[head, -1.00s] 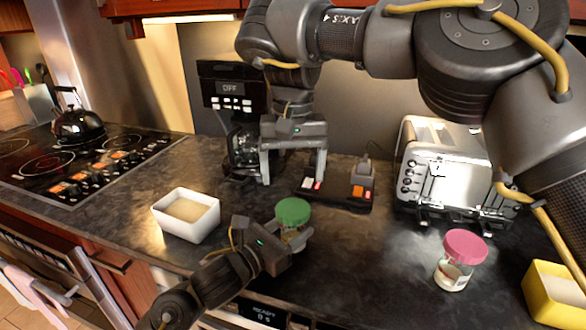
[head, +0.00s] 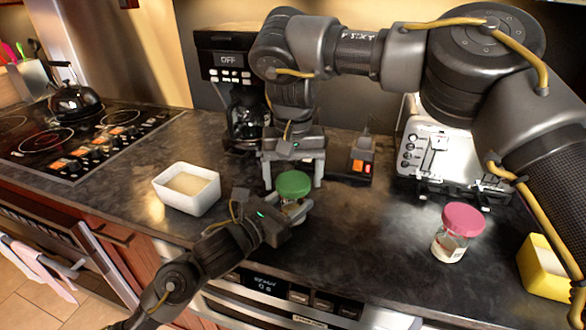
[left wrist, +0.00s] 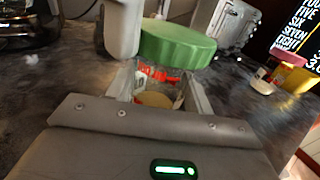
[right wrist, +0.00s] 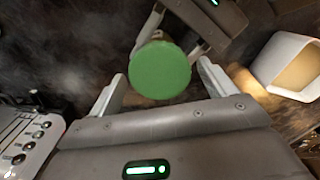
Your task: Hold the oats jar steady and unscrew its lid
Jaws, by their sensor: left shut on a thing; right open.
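The jar with the green lid (head: 293,184) stands on the dark counter; red lettering shows on its clear body (left wrist: 158,78) in the left wrist view. My left gripper (head: 298,212) is shut on the jar's body, below the lid. My right gripper (head: 295,180) is open, pointing down above the jar. In the right wrist view the green lid (right wrist: 160,70) lies ahead of and between the open fingers of my right gripper (right wrist: 162,90). The left gripper's fingers hide part of the jar.
A jar with a pink lid (head: 462,219) stands at the right, near a yellow container (head: 541,272). A white square dish (head: 186,203) is left of the green-lidded jar. A toaster (head: 440,150) and a coffee maker (head: 228,68) stand behind.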

